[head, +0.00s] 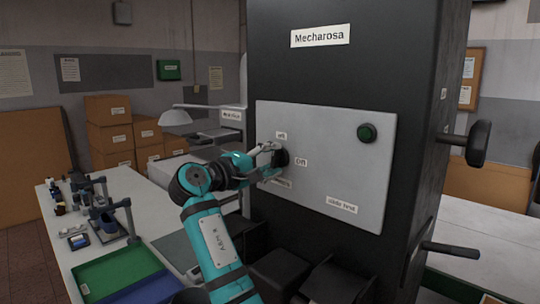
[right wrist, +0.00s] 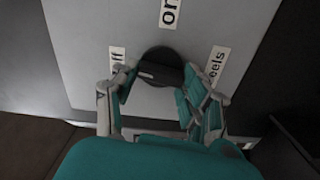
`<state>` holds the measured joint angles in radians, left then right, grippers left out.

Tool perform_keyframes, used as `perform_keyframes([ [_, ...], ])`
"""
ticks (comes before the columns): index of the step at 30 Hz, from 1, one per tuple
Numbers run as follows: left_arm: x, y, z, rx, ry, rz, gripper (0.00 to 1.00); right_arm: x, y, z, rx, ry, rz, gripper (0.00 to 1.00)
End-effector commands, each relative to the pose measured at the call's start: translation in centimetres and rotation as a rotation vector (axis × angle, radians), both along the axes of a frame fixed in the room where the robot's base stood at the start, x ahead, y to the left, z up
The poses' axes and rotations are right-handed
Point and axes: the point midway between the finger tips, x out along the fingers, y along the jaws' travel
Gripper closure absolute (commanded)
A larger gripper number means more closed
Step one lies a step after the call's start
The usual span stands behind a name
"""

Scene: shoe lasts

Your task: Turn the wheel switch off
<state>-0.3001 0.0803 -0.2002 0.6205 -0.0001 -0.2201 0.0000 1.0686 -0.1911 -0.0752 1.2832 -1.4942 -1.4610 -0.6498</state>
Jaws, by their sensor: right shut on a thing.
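The wheel switch is a round black knob (head: 283,158) on the grey panel (head: 350,130) of the dark machine. Labels reading "off" (head: 281,135), "on" (head: 301,162) and "wheels" (head: 280,183) surround it. My right gripper (head: 271,152) is at the knob, its fingers partly covering it. In the right wrist view, the knob (right wrist: 165,60) has a raised bar, and my right gripper (right wrist: 158,84) is shut on it with one finger on each side. I cannot tell which label the bar points to. My left gripper is out of view.
A round green button (head: 366,133) sits at the panel's upper right, above a "slide test" label (head: 342,204). Black bins (head: 280,270) stand below the panel. A table with green and blue trays (head: 125,268) is at left. Handles (head: 478,143) stick out from the machine's right side.

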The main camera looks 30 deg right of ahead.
Motion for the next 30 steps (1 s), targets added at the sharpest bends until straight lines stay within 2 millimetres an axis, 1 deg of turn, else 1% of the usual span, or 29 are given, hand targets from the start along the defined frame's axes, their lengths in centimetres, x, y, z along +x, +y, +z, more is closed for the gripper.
perform_keyframes([
  [1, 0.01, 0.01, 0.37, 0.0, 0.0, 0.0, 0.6, 0.01, -0.02, 0.33, -0.012, 0.022, 0.001, 0.87],
  [9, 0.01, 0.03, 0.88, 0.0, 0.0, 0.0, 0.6, 0.02, 0.01, 0.21, -0.047, 0.122, 0.001, 0.87],
  [26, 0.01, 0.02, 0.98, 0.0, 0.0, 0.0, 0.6, 0.02, 0.01, 0.14, -0.059, 0.152, 0.001, 0.87],
  [27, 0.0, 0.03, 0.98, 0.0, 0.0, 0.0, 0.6, 0.01, 0.0, 0.14, -0.059, 0.152, 0.001, 0.53],
  [30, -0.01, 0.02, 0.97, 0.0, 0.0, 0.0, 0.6, 0.01, 0.0, 0.11, -0.057, 0.153, 0.0, 0.4],
])
